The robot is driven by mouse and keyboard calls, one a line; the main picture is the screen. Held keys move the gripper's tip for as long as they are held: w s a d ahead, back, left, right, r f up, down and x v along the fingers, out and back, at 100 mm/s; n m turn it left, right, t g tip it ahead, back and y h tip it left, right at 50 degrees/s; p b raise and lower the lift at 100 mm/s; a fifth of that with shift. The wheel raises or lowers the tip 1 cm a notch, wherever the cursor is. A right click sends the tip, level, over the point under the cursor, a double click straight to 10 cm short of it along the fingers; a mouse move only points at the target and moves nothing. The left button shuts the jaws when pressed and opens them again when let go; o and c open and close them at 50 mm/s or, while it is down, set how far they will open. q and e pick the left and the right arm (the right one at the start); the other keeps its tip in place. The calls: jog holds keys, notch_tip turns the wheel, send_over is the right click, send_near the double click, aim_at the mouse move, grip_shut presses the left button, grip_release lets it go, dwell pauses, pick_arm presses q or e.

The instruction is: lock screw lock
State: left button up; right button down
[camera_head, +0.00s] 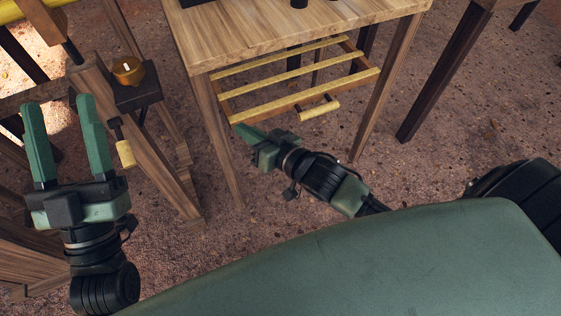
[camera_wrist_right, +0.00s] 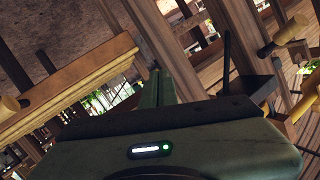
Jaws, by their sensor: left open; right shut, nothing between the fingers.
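A yellow-handled screw (camera_head: 125,152) with a dark shaft sticks out of the wooden stand at left; which part is the lock I cannot tell. A similar yellow handle (camera_head: 319,111) is on the front of the slatted rack under the table. My left gripper (camera_head: 62,100) is open and empty, pointing up, left of the first handle and apart from it. My right gripper (camera_head: 247,132) is shut and empty, below the slatted rack and pointing left. Its closed fingers (camera_wrist_right: 160,88) also show in the right wrist view.
The wooden table (camera_head: 290,38) stands at top centre over the slatted rack (camera_head: 305,94). A small brass cup (camera_head: 128,70) sits on a dark bracket (camera_head: 137,94) on the stand (camera_head: 150,150). Free floor lies between stand and table. Another dark-legged table (camera_head: 440,75) is at right.

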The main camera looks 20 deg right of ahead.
jog(key=s+d+f+g+h, duration=0.4)
jog(key=s+d+f, duration=0.1)
jog(key=s, duration=0.3)
jog(key=shift+f+g+h, duration=0.3)
jog(key=shift+f+g, duration=0.1)
jog(key=shift+f, duration=0.45)
